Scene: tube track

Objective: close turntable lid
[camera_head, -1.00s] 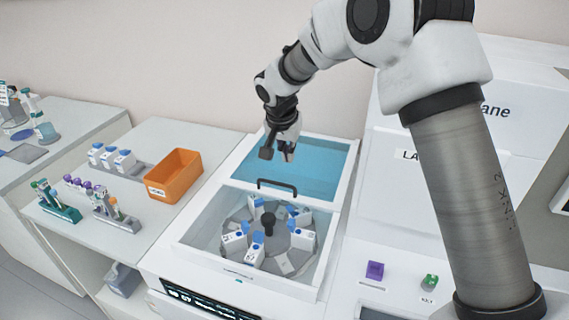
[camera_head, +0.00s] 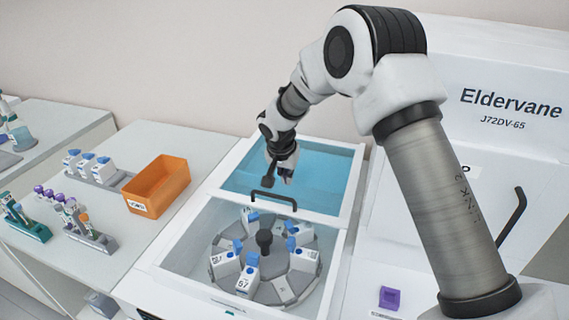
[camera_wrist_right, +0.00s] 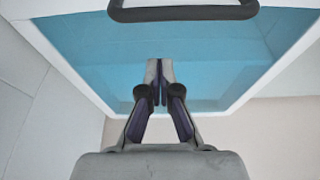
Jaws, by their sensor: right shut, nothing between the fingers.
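The turntable lid is a blue see-through panel (camera_head: 262,172) in a white frame, lying behind the open well. Its black handle (camera_head: 272,197) stands at the lid's front edge; the handle also shows at the top of the right wrist view (camera_wrist_right: 183,12). The turntable (camera_head: 285,287) is uncovered and carries several white, blue-capped bottles around a black knob (camera_head: 264,238). My right gripper (camera_head: 283,180) is over the lid, behind the handle and apart from it. In the right wrist view its fingers (camera_wrist_right: 158,68) are together and empty. My left gripper is out of view.
An orange bin (camera_head: 157,187) and racks of tubes and bottles (camera_head: 93,166) stand on the bench to the left. To the right is a white machine labelled Eldervane (camera_head: 500,115), with a black curved handle. A purple block (camera_head: 389,298) sits at the front right.

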